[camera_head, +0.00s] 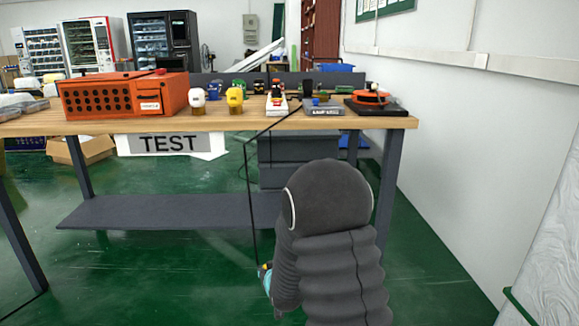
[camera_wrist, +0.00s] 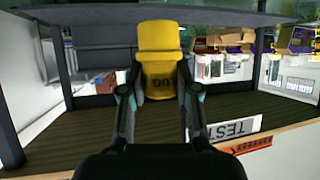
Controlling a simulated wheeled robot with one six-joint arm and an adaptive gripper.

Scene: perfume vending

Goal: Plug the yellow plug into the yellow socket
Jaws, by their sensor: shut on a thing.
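In the wrist view, the plug sticks out beyond the fingers. In the head view, my gripper (camera_head: 265,277) is low in front of the table, below the tabletop, and only a small yellow bit of the plug shows. A black cable runs from the tabletop down to it. On the table, a yellow rounded piece (camera_head: 235,97) stands on a brown base, and a white strip (camera_head: 277,103) has small coloured parts. I cannot tell which is the yellow socket.
The wooden table (camera_head: 340,122) carries an orange box (camera_head: 120,95), a white rounded piece (camera_head: 198,98), a grey block (camera_head: 323,107) and an orange-and-black device (camera_head: 371,98). A TEST sign (camera_head: 168,144) hangs at its front edge. A lower shelf (camera_head: 165,212) lies underneath. A white wall stands at right.

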